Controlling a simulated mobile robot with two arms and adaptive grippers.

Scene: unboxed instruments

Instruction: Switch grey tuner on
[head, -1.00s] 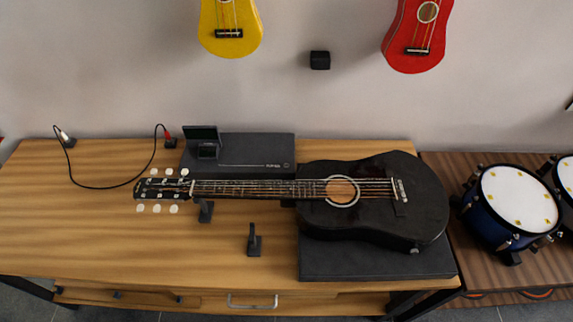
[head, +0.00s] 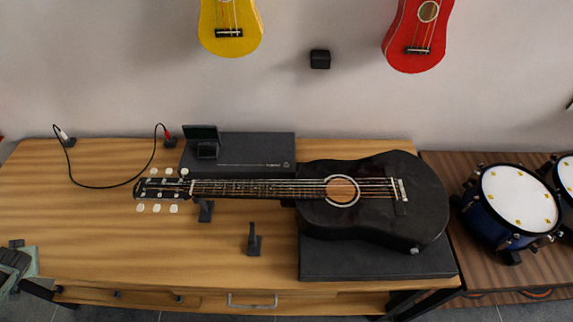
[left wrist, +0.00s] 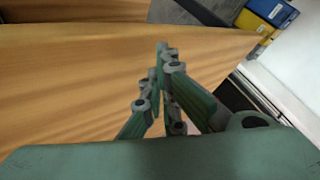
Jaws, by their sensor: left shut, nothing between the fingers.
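A flat dark grey box (head: 255,146) with small lettering on its front edge lies at the back of the wooden table in the head view. A small dark device with a raised flap (head: 202,133) stands on or against its left end. I cannot tell for sure which of these is the tuner, nor whether it is on. My left gripper (head: 18,262) is at the lower left edge of the head view, far from both. In the left wrist view its green fingers (left wrist: 166,60) are shut and empty, over bare wood. My right gripper is not in view.
A black guitar (head: 420,205) lies across the table in front of the box, its neck partly before it. Small black stands (head: 253,240) and a cable (head: 105,187) are on the table. Drums (head: 510,205) stand at the right.

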